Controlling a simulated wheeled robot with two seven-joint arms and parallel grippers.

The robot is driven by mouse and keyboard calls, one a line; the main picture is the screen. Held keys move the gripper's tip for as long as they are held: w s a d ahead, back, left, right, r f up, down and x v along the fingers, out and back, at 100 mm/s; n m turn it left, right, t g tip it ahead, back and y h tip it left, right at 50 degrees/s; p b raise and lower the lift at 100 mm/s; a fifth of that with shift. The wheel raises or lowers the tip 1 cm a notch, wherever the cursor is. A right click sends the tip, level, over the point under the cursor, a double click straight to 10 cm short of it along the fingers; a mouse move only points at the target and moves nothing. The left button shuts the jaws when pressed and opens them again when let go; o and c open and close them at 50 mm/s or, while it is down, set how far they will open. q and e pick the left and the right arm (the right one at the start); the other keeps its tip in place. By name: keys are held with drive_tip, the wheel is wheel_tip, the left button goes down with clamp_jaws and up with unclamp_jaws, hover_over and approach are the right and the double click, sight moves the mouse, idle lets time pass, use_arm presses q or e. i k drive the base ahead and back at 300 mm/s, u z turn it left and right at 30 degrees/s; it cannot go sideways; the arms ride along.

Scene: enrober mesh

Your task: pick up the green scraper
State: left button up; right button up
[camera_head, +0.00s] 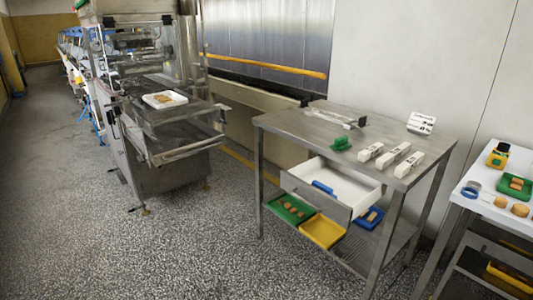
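A small green object (341,143), which looks like the green scraper, lies on top of the steel table (300,122) near its middle. Its exact shape is too small to tell. Neither of my grippers is in the head view, and nothing is seen touching the green object.
White blocks (390,158) lie right of the green object. A drawer (330,187) stands open below the tabletop, with a blue item (323,187) inside. A white table (484,196) stands at the right, a machine (150,100) at the left. Speckled floor (190,250) in front is clear.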

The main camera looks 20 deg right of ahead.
sight(341, 143)
drive_tip(key=u, duration=3.95)
drive_tip(key=i, duration=0.1)
drive_tip(key=z, duration=3.75)
drive_tip(key=i, duration=1.9)
drive_tip(key=z, duration=1.15)
